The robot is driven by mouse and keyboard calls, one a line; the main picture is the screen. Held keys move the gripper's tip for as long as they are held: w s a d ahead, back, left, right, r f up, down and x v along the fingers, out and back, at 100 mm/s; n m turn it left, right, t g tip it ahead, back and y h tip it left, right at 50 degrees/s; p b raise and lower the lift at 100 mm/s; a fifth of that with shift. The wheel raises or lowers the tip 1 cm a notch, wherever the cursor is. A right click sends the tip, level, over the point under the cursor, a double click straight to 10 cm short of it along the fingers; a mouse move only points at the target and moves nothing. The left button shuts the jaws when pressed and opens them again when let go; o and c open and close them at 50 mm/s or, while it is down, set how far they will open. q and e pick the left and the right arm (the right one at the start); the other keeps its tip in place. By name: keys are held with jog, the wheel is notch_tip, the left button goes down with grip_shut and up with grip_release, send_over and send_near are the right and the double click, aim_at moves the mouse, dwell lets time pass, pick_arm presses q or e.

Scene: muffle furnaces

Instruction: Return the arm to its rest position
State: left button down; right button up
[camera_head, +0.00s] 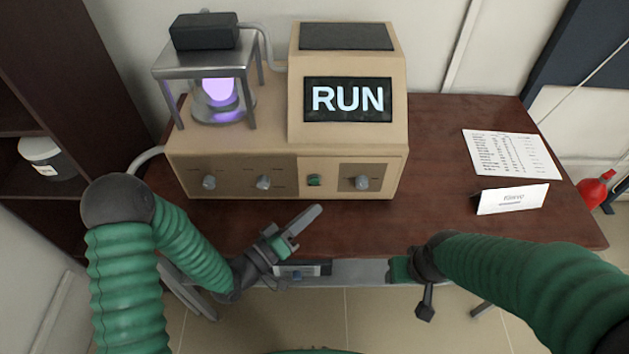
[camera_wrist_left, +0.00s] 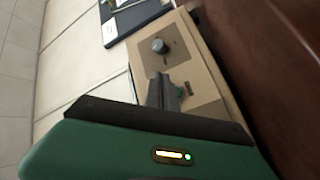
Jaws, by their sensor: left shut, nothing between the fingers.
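My left gripper (camera_head: 305,222) is in the middle of the head view, in front of the beige furnace unit (camera_head: 240,176) and near the table's front edge. Its fingers are shut with nothing between them and point up and to the right. In the left wrist view the shut fingers (camera_wrist_left: 162,92) point at the furnace front, with a grey knob (camera_wrist_left: 159,46) beyond them. My right arm (camera_head: 530,265) comes in from the right, low in front of the table. The fingers of my right gripper cannot be made out.
The furnace display (camera_head: 348,99) reads RUN, and a purple glow (camera_head: 217,90) shows under the metal stand. A paper sheet (camera_head: 512,153) and a white card (camera_head: 512,199) are on the table (camera_head: 440,140) at right. A dark shelf (camera_head: 45,100) stands at left.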

dwell(0.6)
